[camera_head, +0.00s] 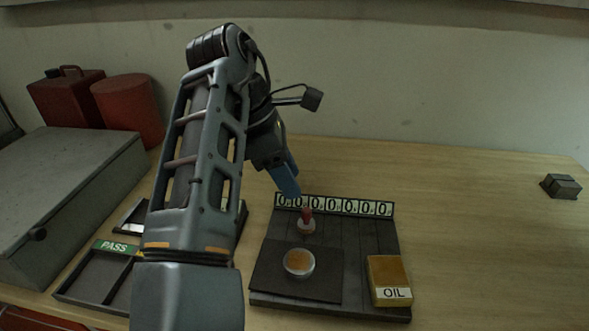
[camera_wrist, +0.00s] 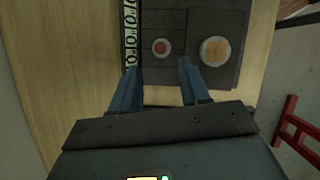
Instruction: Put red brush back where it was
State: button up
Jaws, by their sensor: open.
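The red brush (camera_head: 307,214) stands upright on the dark board (camera_head: 375,240), its red handle up and a pale round part at its foot. In the wrist view the red brush (camera_wrist: 161,46) shows from above as a red disc with a pale rim. My gripper (camera_wrist: 160,68) is open and empty, its two blue fingers apart. The brush lies just beyond the gap between the fingertips and looks clear of them. In the head view my gripper (camera_head: 289,188) is above and slightly left of the brush, by the number strip.
A round dish with orange contents (camera_head: 299,262) sits in front of the brush. An OIL box (camera_head: 388,278) stands at the board's right. A number strip (camera_head: 334,206) runs along the back edge. A PASS tray (camera_head: 95,277) is at left. The table at right is mostly clear.

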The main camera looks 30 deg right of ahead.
jog(key=shift+v, duration=1.35)
jog(key=shift+o, duration=0.4)
